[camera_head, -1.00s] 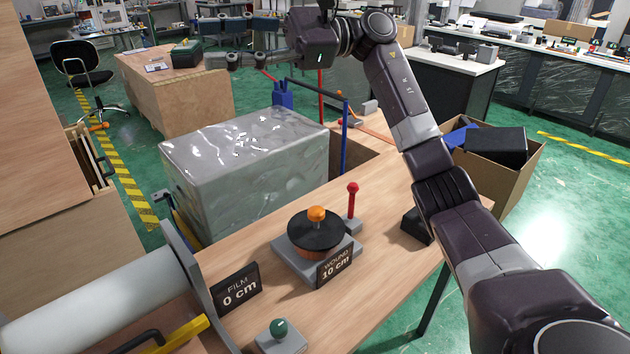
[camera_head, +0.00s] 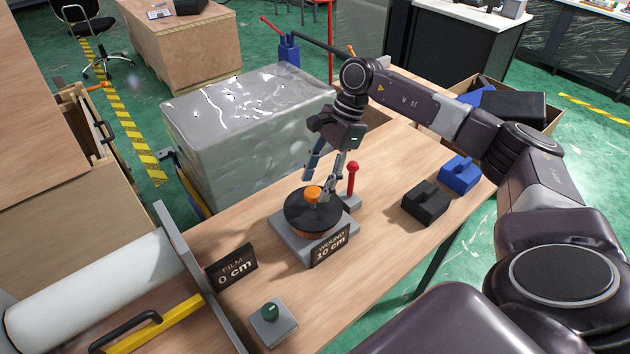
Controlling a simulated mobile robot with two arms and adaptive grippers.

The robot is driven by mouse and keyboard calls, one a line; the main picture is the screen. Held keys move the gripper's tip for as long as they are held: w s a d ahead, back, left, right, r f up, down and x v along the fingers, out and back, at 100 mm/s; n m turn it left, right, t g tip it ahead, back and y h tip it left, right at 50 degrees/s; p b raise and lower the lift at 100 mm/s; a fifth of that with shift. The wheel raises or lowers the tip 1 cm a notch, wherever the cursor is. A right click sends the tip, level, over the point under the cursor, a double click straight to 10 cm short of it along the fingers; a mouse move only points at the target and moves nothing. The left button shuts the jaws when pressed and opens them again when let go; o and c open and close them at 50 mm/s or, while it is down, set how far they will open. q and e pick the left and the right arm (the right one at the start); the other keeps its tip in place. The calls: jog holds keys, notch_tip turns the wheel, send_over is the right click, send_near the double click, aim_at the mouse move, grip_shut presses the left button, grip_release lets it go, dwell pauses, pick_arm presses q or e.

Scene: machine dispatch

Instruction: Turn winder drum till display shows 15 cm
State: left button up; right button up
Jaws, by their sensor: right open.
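The winder drum (camera_head: 306,219) has a black top and a copper-coloured side, and stands on a grey base on the wooden table. An orange knob (camera_head: 313,194) stands up from its top. The display (camera_head: 331,248) in front of the drum reads "WOUND 10 cm". My right gripper (camera_head: 320,182) points down with its fingers spread, just above and around the orange knob. I cannot tell whether a finger touches it. A red-knobbed lever (camera_head: 352,181) stands close behind on the right. My left gripper is out of view.
A second sign (camera_head: 232,267) reads "FILM 0 cm", beside a white film roll (camera_head: 91,292). A green button (camera_head: 270,312) sits at the front. Black (camera_head: 426,200) and blue (camera_head: 460,174) blocks lie to the right. A wrapped grey box (camera_head: 243,126) stands behind the table.

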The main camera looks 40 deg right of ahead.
jog(key=shift+x, duration=0.9)
grip_shut()
